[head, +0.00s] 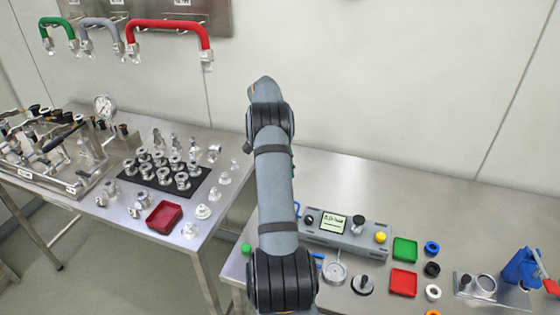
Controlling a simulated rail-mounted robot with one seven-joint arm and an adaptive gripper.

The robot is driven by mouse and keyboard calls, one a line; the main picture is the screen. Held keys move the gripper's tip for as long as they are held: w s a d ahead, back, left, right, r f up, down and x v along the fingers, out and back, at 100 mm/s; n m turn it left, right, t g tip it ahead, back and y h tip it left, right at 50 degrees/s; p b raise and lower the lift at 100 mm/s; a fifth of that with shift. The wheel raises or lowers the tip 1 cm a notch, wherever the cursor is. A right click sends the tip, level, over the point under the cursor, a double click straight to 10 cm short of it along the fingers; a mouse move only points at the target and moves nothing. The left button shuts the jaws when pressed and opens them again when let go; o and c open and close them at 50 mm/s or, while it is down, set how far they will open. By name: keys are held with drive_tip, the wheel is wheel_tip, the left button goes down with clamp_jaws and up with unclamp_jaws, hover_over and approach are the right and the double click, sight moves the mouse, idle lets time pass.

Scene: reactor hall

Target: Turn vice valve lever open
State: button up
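A blue vice (520,268) stands on the right-hand steel bench, near the right edge of the head view. A slim pale bar slants down its right side. A red part (551,286), possibly a lever, shows at its lower right and is cut off by the picture edge. The valve itself and the lever's position cannot be made out. My arm rises through the middle of the picture, well left of the vice. My gripper is not visible.
The right bench (350,185) carries a grey control box (345,238), green (405,250) and red (403,281) trays, and coloured rings. The left bench holds metal fittings on a black mat (160,183), a dark red tray (164,217) and a gauge assembly. Hoses hang above. The right bench's back is clear.

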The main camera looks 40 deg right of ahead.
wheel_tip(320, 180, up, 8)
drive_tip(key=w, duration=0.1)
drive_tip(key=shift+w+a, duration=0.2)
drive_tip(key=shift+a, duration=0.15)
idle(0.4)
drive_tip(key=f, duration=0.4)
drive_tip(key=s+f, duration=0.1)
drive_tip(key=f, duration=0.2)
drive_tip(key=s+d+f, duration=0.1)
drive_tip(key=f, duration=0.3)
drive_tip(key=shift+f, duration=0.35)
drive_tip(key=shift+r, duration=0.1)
